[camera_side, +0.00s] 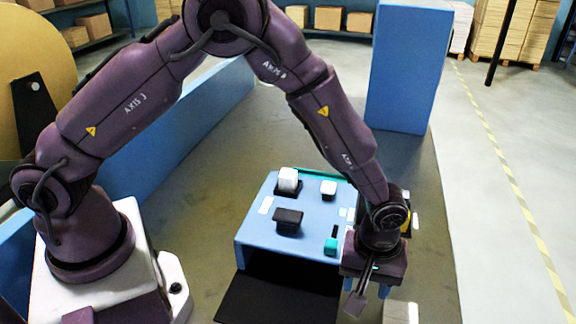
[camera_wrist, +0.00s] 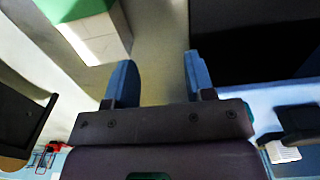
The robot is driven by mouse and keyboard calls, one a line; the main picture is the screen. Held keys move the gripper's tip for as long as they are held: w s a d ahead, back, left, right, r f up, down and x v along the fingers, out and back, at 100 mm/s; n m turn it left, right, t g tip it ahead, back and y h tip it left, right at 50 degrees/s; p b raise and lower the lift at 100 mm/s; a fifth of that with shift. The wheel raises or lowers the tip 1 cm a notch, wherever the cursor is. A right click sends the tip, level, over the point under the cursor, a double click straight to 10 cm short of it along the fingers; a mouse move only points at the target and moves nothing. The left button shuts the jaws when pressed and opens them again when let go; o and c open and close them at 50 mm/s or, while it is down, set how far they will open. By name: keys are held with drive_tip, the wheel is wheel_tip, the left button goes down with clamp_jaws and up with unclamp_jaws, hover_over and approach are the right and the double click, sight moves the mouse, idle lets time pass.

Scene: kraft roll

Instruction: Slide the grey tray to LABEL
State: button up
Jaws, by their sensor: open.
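My gripper (camera_side: 366,288) is at the right front corner of a blue panel in the side view, pointing down. In the wrist view its two blue fingers (camera_wrist: 158,75) stand apart with nothing between them. A dark block (camera_side: 288,219), possibly the grey tray, sits near the middle of the panel, left of and apart from my gripper. A white block on a dark base (camera_side: 288,180) and a smaller one (camera_side: 328,188) are at the panel's back. White patches mark the panel, but I cannot read LABEL on any of them.
A black surface (camera_side: 272,304) lies in front. A tall blue box (camera_side: 408,70) stands behind. A green-topped pale box (camera_wrist: 100,32) shows in the wrist view.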

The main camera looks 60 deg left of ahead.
drive_tip(key=s+d, duration=0.3)
drive_tip(key=shift+s+d+r, duration=0.2)
drive_tip(key=shift+r, duration=0.2)
wheel_tip(320, 180, up, 12)
drive_tip(key=s+a+r+m+t, duration=0.1)
drive_tip(key=s+a+r+m, duration=0.5)
drive_tip(key=a+r+m, duration=0.2)
drive_tip(key=shift+s+a+r+m, duration=0.3)
drive_tip(key=shift+a+m, duration=0.7)
drive_tip(key=shift+a, duration=1.1)
